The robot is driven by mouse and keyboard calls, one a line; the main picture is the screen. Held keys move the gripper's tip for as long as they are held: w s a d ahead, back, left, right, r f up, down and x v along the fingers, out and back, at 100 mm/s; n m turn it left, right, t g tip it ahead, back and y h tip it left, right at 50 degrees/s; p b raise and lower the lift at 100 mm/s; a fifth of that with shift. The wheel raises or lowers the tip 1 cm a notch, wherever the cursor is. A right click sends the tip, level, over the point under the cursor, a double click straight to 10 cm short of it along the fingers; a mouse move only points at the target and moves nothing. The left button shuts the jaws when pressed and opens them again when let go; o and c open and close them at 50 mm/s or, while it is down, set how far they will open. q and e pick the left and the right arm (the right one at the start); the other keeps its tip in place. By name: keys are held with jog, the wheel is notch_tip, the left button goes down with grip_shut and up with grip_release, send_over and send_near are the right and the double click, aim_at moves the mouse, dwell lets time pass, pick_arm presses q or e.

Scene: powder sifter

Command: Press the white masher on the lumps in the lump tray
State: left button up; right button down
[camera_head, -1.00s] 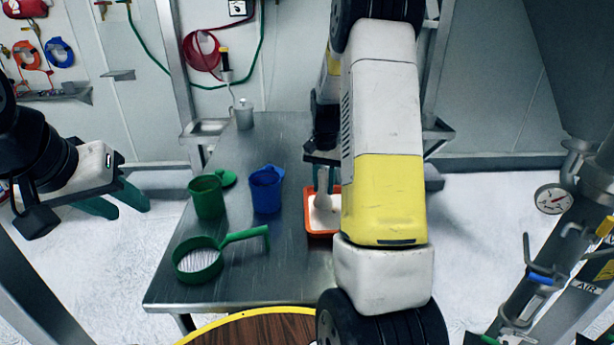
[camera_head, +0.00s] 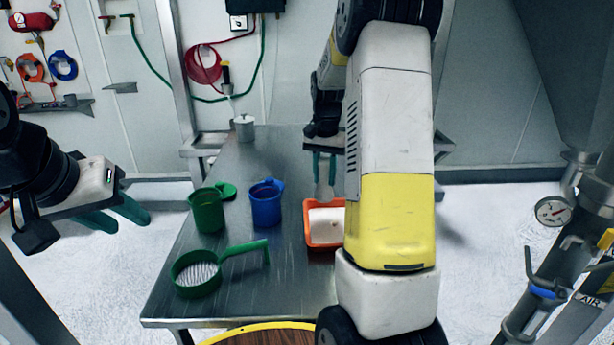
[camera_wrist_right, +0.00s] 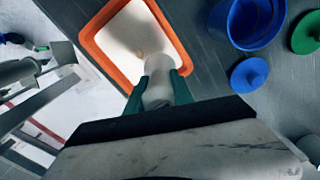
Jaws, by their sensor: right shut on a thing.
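The orange lump tray (camera_head: 311,236) stands on the steel table with white powdery contents, partly hidden behind my right arm. My right gripper (camera_head: 324,170) is shut on the white masher (camera_head: 323,191), which hangs head down just beyond the tray's far part. The masher also shows in the right wrist view (camera_wrist_right: 158,82), its head overlapping the tray's inside; its height is hard to judge. My left gripper (camera_head: 122,215) is open and empty, left of the table.
A green cup (camera_head: 207,212), a blue cup (camera_head: 266,205) and a green sieve with a handle (camera_head: 196,274) stand left of the tray. A white canister (camera_head: 244,128) is at the table's far end. The back middle is clear.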

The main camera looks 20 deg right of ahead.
dwell(0.4)
jog(key=shift+s+d+f, duration=0.35)
jog(key=shift+s+f, duration=0.4)
jog(key=shift+f, duration=0.3)
jog(key=shift+s+d+f, duration=0.3)
jog(key=shift+s+f, duration=0.4)
jog(key=shift+f, duration=0.35)
jog(key=shift+s+d+f, duration=0.35)
jog(key=shift+s+f, duration=0.4)
jog(key=shift+f, duration=0.3)
jog(key=shift+f, duration=0.65)
notch_tip(320, 180, up, 8)
jog(key=shift+f, duration=0.2)
dwell(0.3)
